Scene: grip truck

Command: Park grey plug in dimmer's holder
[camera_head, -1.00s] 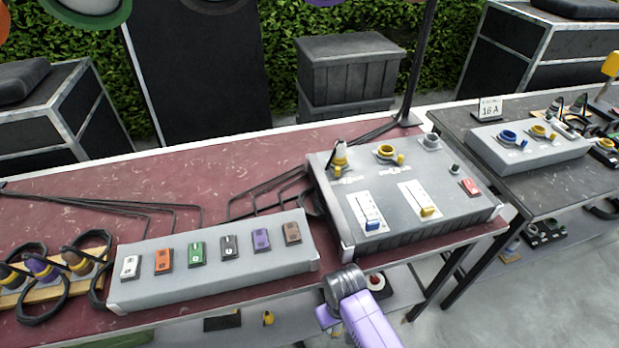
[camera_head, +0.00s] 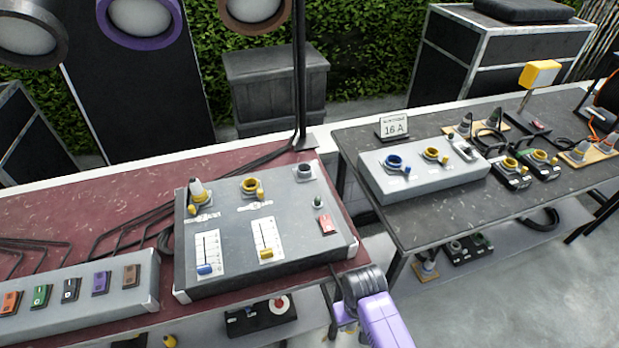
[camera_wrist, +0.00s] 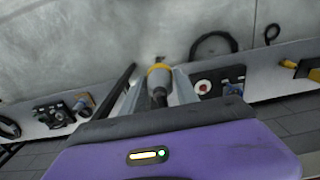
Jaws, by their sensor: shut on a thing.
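In the wrist view my gripper (camera_wrist: 157,78) is shut on a plug (camera_wrist: 158,92) with a grey body and a yellow collar. The plug lies between the two fingers, and its far end points away from me. The dimmer (camera_head: 215,262) is a grey box with two sliders, on the red table in the head view. A grey and yellow plug (camera_head: 197,188) stands in its left yellow socket. A yellow socket (camera_head: 251,188) and a small grey round holder (camera_head: 304,172) look empty. My gripper's fingers do not show in the head view; only my purple arm does, in front of the table's right end.
A grey switch box (camera_head: 135,299) is left of the dimmer. A dark table (camera_head: 440,226) at right carries a grey socket box (camera_head: 425,183), a 16 A sign (camera_head: 393,127), more plugs and a yellow lamp (camera_head: 540,74). A gap separates the tables. Small boxes lie on lower shelves.

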